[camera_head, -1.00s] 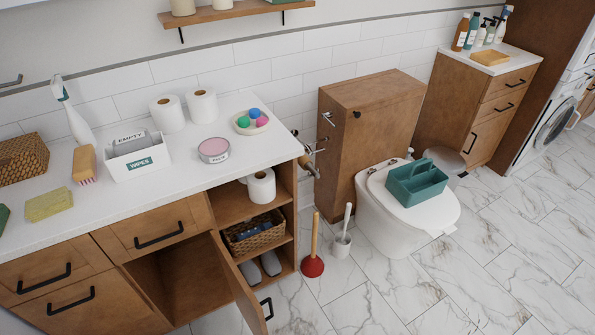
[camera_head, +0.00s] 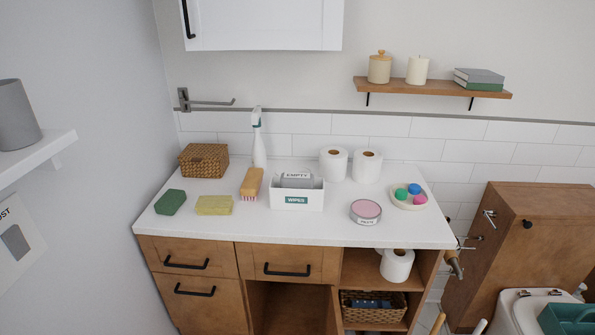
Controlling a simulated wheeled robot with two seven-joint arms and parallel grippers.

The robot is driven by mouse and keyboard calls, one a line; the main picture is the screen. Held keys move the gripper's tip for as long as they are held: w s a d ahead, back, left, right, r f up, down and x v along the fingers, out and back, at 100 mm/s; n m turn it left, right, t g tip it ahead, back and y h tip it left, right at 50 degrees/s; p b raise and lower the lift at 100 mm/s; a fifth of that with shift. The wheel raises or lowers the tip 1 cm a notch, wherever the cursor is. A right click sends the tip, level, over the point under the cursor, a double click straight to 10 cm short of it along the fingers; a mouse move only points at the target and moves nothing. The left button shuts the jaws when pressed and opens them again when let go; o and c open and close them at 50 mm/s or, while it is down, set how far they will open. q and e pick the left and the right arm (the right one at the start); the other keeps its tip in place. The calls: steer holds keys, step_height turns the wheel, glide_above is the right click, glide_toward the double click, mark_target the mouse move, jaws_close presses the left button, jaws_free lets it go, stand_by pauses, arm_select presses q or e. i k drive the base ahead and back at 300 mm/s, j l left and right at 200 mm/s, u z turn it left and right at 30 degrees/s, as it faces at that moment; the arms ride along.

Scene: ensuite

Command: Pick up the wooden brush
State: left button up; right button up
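The wooden brush (camera_head: 251,182) stands on the white countertop (camera_head: 300,228), its tan wooden body tilted and its pink-and-white bristles at the lower end. It is between the yellow sponge (camera_head: 214,205) on its left and the white wipes box (camera_head: 297,195) on its right. The white spray bottle (camera_head: 259,145) stands just behind it. Neither of my grippers shows in the head view.
A green sponge (camera_head: 170,202) and a wicker basket (camera_head: 204,160) are at the left. Toilet rolls (camera_head: 333,165), a pink tin (camera_head: 365,212) and a dish of coloured balls (camera_head: 408,195) are at the right. A wall shelf (camera_head: 430,88) is above.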

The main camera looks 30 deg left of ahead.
mark_target(250, 187)
steer(key=u, duration=1.65)
